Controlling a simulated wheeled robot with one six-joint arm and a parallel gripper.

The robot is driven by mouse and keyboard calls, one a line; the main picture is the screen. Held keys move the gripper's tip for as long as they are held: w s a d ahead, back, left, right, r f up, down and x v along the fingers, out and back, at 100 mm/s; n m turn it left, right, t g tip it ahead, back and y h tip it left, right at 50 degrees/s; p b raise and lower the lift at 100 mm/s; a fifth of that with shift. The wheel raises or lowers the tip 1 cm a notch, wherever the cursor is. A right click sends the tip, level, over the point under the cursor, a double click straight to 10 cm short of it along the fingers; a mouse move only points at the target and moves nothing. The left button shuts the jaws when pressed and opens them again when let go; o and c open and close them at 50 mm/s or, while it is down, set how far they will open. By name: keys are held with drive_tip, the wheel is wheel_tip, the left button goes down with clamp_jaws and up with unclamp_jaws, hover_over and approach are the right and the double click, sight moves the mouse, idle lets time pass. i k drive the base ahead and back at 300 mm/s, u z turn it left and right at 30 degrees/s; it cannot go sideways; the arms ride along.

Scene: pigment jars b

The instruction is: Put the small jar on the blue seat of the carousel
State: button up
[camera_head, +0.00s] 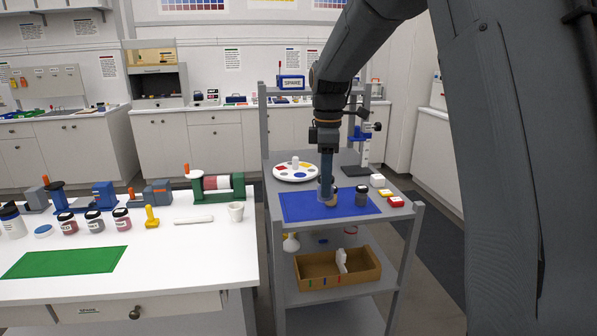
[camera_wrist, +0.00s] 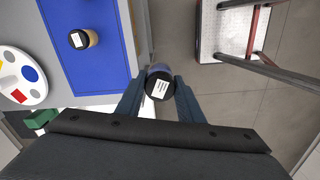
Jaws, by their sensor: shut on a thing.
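My gripper (camera_head: 327,194) is shut on a jar. In the wrist view the held jar (camera_wrist: 160,86) has a dark lid with a white label, and the fingers sit on both sides. The fingers partly hide it in the head view. The carousel (camera_head: 284,178) is a white disc with coloured seats and a pale centre post, behind and left of my gripper. Its blue seat (camera_head: 300,175) looks empty, and also shows in the wrist view (camera_wrist: 30,74). Another dark-lidded jar (camera_head: 361,197) stands on the blue mat, right of my gripper; the wrist view shows it too (camera_wrist: 82,39).
The blue mat (camera_head: 300,207) lies on the grey cart. Small red and white boxes (camera_head: 395,201) and a stand with a blue stage (camera_head: 362,140) are at its right. A cart post rises behind the carousel. A white table (camera_head: 180,260) with several jars stands left.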

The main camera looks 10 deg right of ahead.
sight(300, 174)
drive_tip(key=i, duration=1.25)
